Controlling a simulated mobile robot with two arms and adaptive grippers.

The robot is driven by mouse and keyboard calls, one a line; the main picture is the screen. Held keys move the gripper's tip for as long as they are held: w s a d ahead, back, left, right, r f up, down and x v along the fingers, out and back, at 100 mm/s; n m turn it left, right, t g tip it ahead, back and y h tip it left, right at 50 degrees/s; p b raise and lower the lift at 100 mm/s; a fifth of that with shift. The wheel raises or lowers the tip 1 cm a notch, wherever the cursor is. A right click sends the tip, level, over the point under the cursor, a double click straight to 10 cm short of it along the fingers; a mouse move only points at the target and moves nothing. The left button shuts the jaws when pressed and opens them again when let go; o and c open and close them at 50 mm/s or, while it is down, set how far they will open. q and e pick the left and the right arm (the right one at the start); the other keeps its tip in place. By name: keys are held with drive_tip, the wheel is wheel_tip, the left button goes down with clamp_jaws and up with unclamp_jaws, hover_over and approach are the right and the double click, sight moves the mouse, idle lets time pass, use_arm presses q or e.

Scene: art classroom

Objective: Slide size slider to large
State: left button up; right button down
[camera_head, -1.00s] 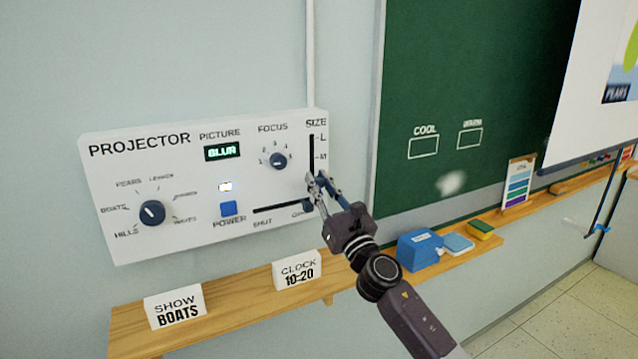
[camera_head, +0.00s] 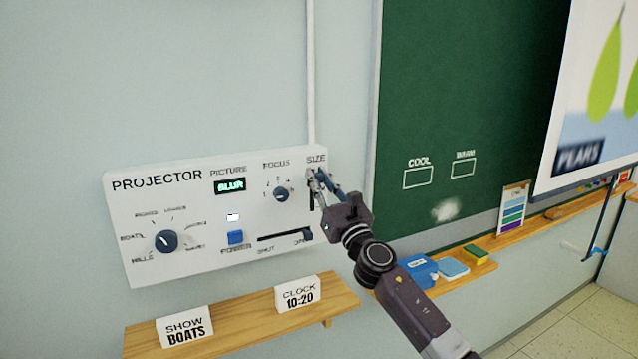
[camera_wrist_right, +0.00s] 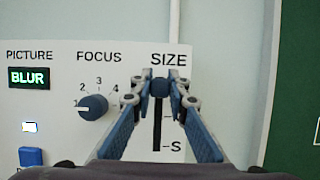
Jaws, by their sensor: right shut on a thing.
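The white projector panel (camera_head: 200,262) hangs on the wall. Its size slider is a vertical black slot (camera_wrist_right: 157,132) under the SIZE label, with S marked at the bottom. In the right wrist view the dark blue slider knob (camera_wrist_right: 159,88) is at the top end of the slot, just below the SIZE label. My right gripper (camera_head: 318,178) is shut on this knob; its fingertips (camera_wrist_right: 159,86) stand on either side of it and cover the upper scale marks. My left gripper is not in view.
The focus knob (camera_wrist_right: 92,107) is close on the left. The shutter slider (camera_head: 308,235) and blue power button (camera_head: 235,237) lie lower. A wooden shelf (camera_head: 240,326) with two signs is below. The chalkboard (camera_head: 460,90) stands to the right.

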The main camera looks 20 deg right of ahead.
drive_tip(key=shift+r, duration=0.6)
drive_tip(key=c, duration=1.8)
unclamp_jaws()
drive_tip(key=shift+c, duration=0.2)
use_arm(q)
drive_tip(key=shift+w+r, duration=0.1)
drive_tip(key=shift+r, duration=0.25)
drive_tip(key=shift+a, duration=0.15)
use_arm(e)
drive_tip(key=shift+f, duration=0.2)
drive_tip(key=shift+s+d+f, duration=0.1)
drive_tip(key=shift+s+f, duration=0.1)
drive_tip(key=shift+s, duration=0.05)
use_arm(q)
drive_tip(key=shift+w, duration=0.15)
use_arm(e)
drive_tip(key=v, duration=1.1)
drive_tip(key=shift+s, duration=0.25)
